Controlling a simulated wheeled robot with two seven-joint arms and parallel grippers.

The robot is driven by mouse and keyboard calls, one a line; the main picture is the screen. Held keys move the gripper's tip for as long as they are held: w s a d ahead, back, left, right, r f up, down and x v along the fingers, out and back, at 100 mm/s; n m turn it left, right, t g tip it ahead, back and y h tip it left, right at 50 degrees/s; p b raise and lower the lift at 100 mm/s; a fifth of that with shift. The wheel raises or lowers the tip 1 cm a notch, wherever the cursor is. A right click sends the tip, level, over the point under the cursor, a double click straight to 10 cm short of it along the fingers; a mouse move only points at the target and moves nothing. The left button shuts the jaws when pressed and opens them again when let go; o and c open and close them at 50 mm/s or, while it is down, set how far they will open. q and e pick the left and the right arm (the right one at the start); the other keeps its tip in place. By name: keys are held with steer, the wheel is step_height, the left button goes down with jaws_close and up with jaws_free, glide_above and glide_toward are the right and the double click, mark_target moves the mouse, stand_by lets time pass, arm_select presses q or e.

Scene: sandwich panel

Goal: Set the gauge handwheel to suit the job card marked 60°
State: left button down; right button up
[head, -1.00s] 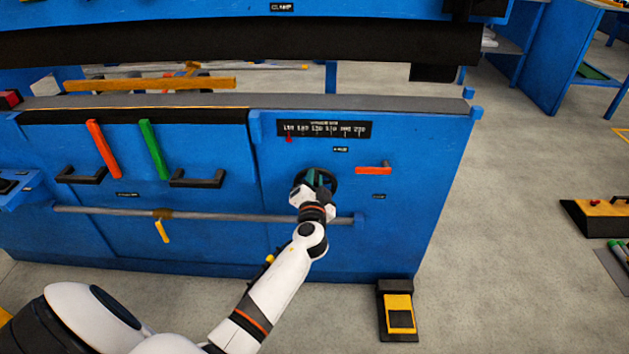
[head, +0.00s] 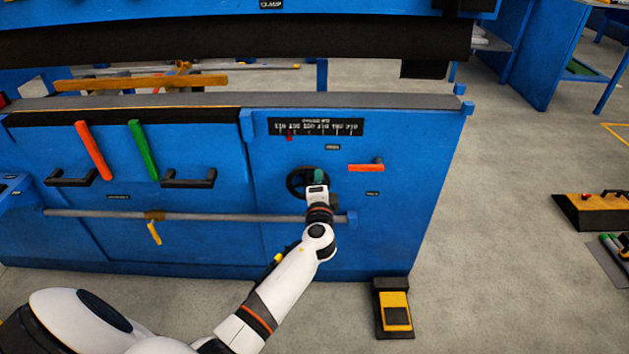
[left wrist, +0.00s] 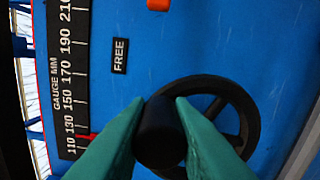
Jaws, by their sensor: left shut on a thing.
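The black gauge handwheel (head: 294,186) is on the right part of the blue panel. My left gripper (head: 318,176) is at its right side, its teal fingers shut on the wheel's dark knob. In the left wrist view the fingers close on the round black knob (left wrist: 158,132), and the wheel rim (left wrist: 252,112) shows behind. The gauge scale (left wrist: 70,75) is marked in millimetres. Its red pointer (left wrist: 88,137) lies between 110 and 130. In the head view the scale (head: 330,127) is above the wheel. I see no 60° job card. My right gripper is not in view.
A label FREE (left wrist: 120,56) sits beside the scale. An orange-red lever (head: 364,168) is right of the wheel. Red (head: 93,150) and green (head: 144,150) handles are to the left. A grey rod (head: 230,217) runs below. A yellow-black pedal (head: 395,312) stands on the floor.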

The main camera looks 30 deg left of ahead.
arm_select(q)
steer(key=shift+w+d+f+m, duration=0.15)
steer(key=shift+d+f+m, duration=0.05)
steer(key=shift+m, duration=0.4)
steer(key=shift+w+d+f+m, duration=0.1)
steer(key=shift+d+f+m, duration=0.1)
steer(key=shift+m, duration=0.4)
steer(key=shift+w+d+f+m, duration=0.1)
steer(key=shift+d+f+m, duration=0.1)
steer(key=shift+m, duration=0.35)
steer(key=shift+w+d+f+m, duration=0.1)
steer(key=shift+f+m, duration=0.1)
steer(key=shift+m, duration=0.35)
steer(key=c, duration=1.3)
jaws_free()
steer(key=shift+s, duration=0.15)
